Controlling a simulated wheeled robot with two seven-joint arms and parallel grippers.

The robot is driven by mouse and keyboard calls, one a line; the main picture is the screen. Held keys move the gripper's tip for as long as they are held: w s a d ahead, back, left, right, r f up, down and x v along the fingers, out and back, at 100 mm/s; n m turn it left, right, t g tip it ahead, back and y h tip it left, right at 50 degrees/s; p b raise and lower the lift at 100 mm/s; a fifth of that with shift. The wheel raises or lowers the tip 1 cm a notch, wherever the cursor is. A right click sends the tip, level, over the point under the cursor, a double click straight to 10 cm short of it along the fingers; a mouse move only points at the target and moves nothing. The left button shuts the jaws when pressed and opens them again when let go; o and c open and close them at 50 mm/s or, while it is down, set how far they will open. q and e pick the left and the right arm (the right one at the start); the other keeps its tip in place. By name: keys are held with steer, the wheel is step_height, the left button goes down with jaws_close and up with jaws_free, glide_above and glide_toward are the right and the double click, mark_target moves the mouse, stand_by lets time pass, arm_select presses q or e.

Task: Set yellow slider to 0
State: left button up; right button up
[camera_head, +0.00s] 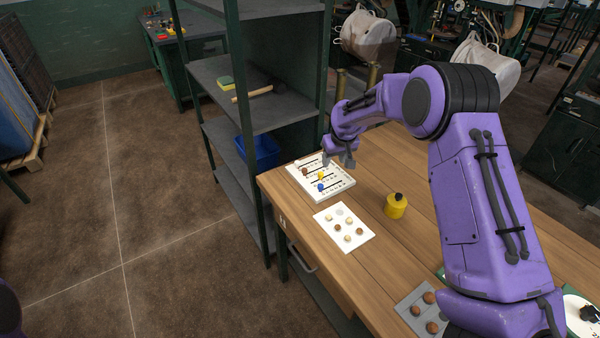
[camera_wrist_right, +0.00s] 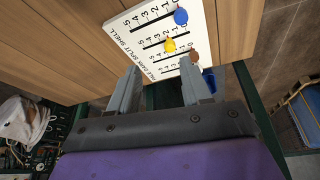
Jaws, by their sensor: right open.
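The white slider board (camera_head: 338,184) lies on the wooden table near its far left corner, with rows of slots and numbers. Its yellow slider knob (camera_head: 321,175) sits between a brown knob (camera_head: 305,171) and a blue knob (camera_head: 320,187). In the right wrist view the yellow knob (camera_wrist_right: 169,44) stands partway along its row, short of the 0 end. The blue knob (camera_wrist_right: 180,16) and brown knob (camera_wrist_right: 194,57) sit further toward the 0 side. My right gripper (camera_head: 343,160) is open and empty above the board's edge; its fingers (camera_wrist_right: 160,70) point toward the knobs. My left gripper is out of view.
A white card with several round pieces (camera_head: 343,228) and a yellow cylinder with a black top (camera_head: 396,206) stand on the table nearby. A grey tray of brown pieces (camera_head: 421,309) lies nearer. A dark shelf (camera_head: 262,105) with a blue bin (camera_head: 258,152) stands left of the board.

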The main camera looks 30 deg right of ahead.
mark_target(321, 174)
steer(key=x, duration=0.3)
steer(key=w+a+p+x, duration=0.1)
steer(key=x, duration=0.2)
steer(key=w+p+x, duration=0.1)
steer(key=x, duration=0.3)
steer(key=shift+a+r, duration=0.2)
steer(key=shift+r, duration=0.1)
steer(key=shift+d+f+t, duration=0.2)
steer(key=shift+f+t, duration=0.1)
steer(key=shift+f, duration=0.1)
steer(key=shift+a, duration=0.1)
jaws_close()
